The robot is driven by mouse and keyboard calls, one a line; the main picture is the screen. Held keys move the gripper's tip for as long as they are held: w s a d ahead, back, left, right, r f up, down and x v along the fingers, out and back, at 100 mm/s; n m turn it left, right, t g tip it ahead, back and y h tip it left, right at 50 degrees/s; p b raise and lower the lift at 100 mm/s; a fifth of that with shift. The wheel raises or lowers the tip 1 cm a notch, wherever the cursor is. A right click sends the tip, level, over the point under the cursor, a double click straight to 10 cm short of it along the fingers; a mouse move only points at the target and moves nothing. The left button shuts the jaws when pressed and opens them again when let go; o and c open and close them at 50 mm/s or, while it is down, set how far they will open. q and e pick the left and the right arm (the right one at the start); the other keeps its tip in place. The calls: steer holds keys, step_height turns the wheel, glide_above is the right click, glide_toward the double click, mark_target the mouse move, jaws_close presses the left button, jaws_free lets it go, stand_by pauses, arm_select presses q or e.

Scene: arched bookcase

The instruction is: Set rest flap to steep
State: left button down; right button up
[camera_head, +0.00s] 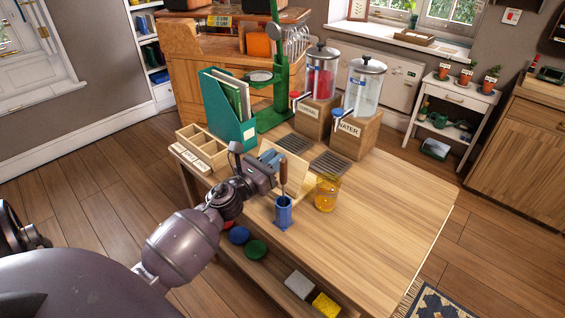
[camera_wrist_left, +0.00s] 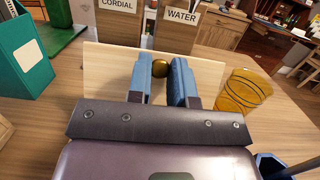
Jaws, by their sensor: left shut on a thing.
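The rest flap (camera_head: 291,181) is a pale wooden panel standing tilted on the table, and its exact angle is hard to tell. It also shows in the left wrist view (camera_wrist_left: 105,68), spread across behind the fingers. A round brass knob (camera_wrist_left: 160,69) sits on it. My left gripper (camera_head: 274,164) is shut on this knob, with its blue fingers (camera_wrist_left: 162,78) on either side of it. In the head view the gripper and arm hide the knob and part of the flap. My right gripper is in neither view.
A blue cup (camera_head: 284,214) with a brown-handled tool stands close beside the flap. An amber glass (camera_head: 327,192) is to its right. A green file holder (camera_head: 228,112), a divided wooden box (camera_head: 203,148) and two drink dispensers (camera_head: 355,132) stand behind. The table's right part is clear.

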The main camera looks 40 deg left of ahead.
arm_select(q)
steer(key=shift+s+f+b, duration=0.3)
steer(key=shift+f+b, duration=0.3)
steer(key=shift+b, duration=0.25)
steer(key=shift+s+t+b, duration=0.25)
steer(key=shift+t+b, duration=0.15)
steer(key=shift+b, duration=0.3)
steer(key=shift+s+a+r, duration=0.1)
steer(key=shift+s+r, duration=0.2)
steer(key=shift+s, duration=0.1)
steer(key=shift+r, duration=0.15)
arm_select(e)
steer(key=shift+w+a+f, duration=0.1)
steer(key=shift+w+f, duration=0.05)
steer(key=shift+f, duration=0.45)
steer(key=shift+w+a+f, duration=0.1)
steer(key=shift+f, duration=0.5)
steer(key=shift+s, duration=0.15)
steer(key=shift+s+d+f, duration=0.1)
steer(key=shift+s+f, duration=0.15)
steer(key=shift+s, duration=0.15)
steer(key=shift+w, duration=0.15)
